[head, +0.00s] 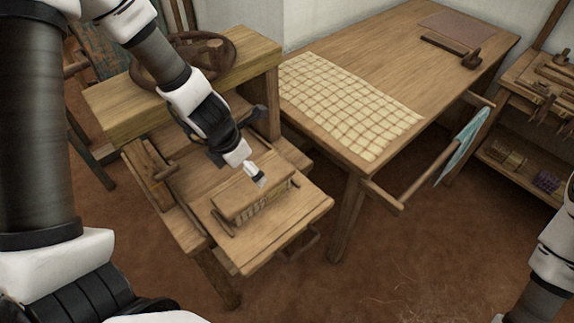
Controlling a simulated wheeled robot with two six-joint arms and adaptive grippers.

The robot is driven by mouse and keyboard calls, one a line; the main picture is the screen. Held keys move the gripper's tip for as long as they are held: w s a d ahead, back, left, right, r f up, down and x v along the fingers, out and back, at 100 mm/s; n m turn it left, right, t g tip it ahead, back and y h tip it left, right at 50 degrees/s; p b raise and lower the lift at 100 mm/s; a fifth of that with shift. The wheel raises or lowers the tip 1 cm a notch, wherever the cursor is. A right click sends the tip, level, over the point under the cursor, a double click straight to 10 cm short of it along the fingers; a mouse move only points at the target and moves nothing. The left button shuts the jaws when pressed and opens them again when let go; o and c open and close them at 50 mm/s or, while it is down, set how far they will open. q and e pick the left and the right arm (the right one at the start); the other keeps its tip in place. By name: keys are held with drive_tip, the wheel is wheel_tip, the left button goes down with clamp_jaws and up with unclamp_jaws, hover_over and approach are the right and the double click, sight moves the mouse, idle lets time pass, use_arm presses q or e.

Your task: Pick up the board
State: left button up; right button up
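A small rectangular wooden board (243,197) lies on the light wooden platform (262,242) at the front of the loom. A light, slatted strip shows along its front right side. I cannot tell whether that strip is part of the board. My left gripper (260,181) points down over the board's far right part, with its white tip close above or touching the wood. The view is too small to tell whether its fingers are open or closed. Part of my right arm shows at the lower right edge, but its gripper is out of view.
A thick beam (105,112) and a dark wheel (186,60) stand behind the platform. To the right is a table (400,65) with checked cloth (345,103). A rod with blue cloth (463,143) juts from its side. A tool rack (540,85) stands far right.

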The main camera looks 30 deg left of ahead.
sight(254, 184)
use_arm(q)
drive_tip(key=f+b, duration=0.2)
drive_tip(key=shift+s+a+f, duration=0.15)
drive_tip(key=shift+s+f, duration=0.05)
drive_tip(key=shift+f, duration=0.2)
drive_tip(key=b+x, duration=0.1)
drive_tip(key=x, duration=0.1)
drive_tip(key=b+x, duration=0.2)
drive_tip(key=shift+w+f, duration=0.3)
drive_tip(key=shift+w, duration=0.2)
drive_tip(key=shift+r, duration=0.15)
drive_tip(key=shift+s, duration=0.25)
drive_tip(key=c, duration=1.3)
